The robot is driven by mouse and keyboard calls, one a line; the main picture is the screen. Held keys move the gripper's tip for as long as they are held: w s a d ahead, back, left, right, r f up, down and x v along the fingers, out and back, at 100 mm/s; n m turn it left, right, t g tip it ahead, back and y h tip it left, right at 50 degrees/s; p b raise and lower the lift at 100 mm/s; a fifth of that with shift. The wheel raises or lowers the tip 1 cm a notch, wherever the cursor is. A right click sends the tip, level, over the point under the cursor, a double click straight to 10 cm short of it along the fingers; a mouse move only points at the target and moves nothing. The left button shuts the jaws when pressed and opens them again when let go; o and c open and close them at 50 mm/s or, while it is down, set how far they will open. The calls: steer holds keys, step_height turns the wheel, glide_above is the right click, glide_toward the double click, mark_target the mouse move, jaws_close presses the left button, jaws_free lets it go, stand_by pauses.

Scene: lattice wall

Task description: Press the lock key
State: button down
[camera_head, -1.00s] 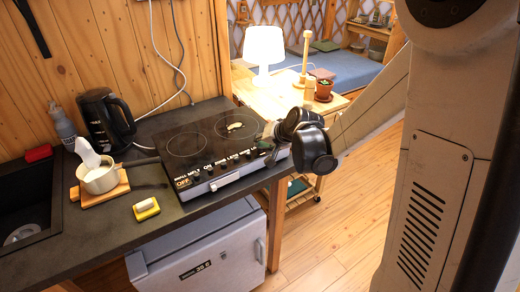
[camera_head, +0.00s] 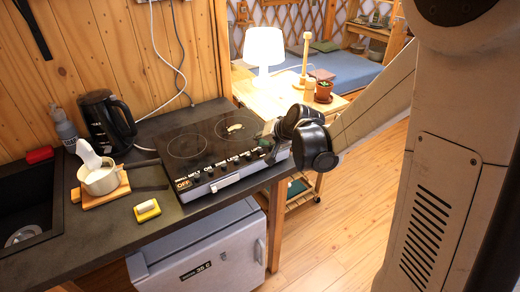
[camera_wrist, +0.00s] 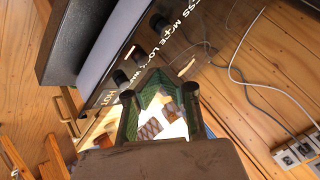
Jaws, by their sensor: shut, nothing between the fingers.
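The black glass cooktop (camera_head: 208,140) sits on the counter with a row of knob-like keys and white labels along its front edge. I cannot tell for certain which one is the lock key. My gripper (camera_head: 268,139) is at the right end of the key row. In the wrist view my gripper (camera_wrist: 160,78) is shut and empty, its fingertips close to the keys; I cannot tell whether they touch.
A pot (camera_head: 100,178) on a wooden board, a yellow sponge (camera_head: 147,210) and a black kettle (camera_head: 106,120) stand left of the cooktop. A small fridge (camera_head: 205,250) is below the counter. A side table with a white lamp (camera_head: 264,48) stands behind.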

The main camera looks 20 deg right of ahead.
steer(key=shift+r+p, duration=1.5)
steer(key=shift+r, duration=1)
steer(key=shift+s, duration=0.15)
steer(key=n+g+h+b, duration=0.1)
steer(key=n+h+b, duration=0.1)
glide_toward(261, 151)
steer(key=s+a+r, duration=0.3)
steer(key=s+r, duration=0.4)
steer(key=s, duration=0.1)
steer(key=s+d+f+n+h+b, duration=0.1)
steer(key=s+n+b, duration=0.1)
steer(key=s, duration=1.3)
steer(key=shift+s+d+f+n, duration=0.15)
steer(key=shift+s+d+n, duration=0.15)
steer(key=shift+d, duration=0.05)
